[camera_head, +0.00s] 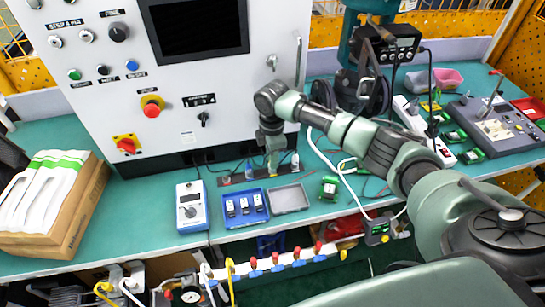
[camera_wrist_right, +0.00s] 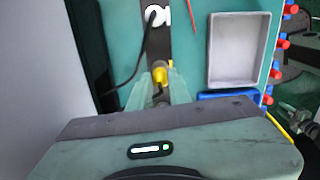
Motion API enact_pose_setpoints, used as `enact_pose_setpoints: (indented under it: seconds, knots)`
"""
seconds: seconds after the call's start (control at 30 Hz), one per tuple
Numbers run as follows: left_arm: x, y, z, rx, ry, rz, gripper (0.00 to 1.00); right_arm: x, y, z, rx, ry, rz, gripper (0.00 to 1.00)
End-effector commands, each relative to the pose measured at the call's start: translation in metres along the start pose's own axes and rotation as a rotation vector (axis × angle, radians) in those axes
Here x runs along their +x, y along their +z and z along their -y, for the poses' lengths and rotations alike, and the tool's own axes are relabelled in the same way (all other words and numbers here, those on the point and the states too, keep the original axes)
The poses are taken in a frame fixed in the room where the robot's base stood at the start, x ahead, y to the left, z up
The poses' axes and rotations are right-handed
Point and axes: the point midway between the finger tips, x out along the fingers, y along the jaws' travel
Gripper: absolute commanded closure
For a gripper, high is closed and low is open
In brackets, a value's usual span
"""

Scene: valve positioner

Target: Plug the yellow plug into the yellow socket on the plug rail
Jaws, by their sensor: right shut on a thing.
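The plug rail (camera_head: 234,180) is a dark strip at the back of the bench, at the foot of the control panel. My right gripper (camera_head: 272,163) points down over the rail. In the right wrist view the gripper (camera_wrist_right: 160,88) is shut on the yellow plug (camera_wrist_right: 160,73), which stands over or against the dark rail (camera_wrist_right: 158,44). The yellow socket is not distinguishable; the plug and fingers cover that spot. I cannot tell whether the plug is seated. A white plug (camera_wrist_right: 152,15) with a black cable sits farther along the rail. My left gripper is not in view.
A grey tray (camera_head: 305,204) lies in front of the rail, beside a blue tray (camera_head: 228,220) holding small modules. A blue-and-white meter (camera_head: 191,207) stands left of them. The control panel (camera_head: 170,85) rises close behind the rail. Loose cables run along the bench at right.

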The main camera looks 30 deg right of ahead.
Motion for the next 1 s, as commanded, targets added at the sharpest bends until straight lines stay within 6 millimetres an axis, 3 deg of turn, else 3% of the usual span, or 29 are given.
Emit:
enact_pose_setpoints:
  seconds: [0.27, 0.3, 0.37, 0.4, 0.6, 0.7, 1.0]
  knots:
    - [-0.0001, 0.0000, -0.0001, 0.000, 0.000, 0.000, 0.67, 0.0029, -0.0002, 0.0020, -0.001, -0.006, 0.001, 1.00]
    - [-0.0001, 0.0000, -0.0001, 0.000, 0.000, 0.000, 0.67, 0.0030, -0.0002, 0.0021, -0.001, -0.006, 0.001, 0.76]
    - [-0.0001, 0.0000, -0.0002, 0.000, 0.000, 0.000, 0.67, 0.0031, -0.0001, 0.0021, -0.001, -0.006, 0.001, 0.59]
    - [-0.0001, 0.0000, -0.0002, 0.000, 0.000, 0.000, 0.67, 0.0029, -0.0001, 0.0020, -0.001, -0.005, 0.001, 0.56]
    - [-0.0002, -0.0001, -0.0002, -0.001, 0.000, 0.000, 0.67, 0.0018, 0.0000, 0.0012, 0.000, -0.003, 0.001, 0.56]
    - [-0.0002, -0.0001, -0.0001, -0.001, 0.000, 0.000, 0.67, 0.0015, 0.0000, 0.0011, 0.000, -0.003, 0.001, 0.42]
    - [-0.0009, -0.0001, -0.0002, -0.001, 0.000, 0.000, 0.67, 0.0005, 0.0001, 0.0007, 0.000, -0.002, 0.000, 0.42]
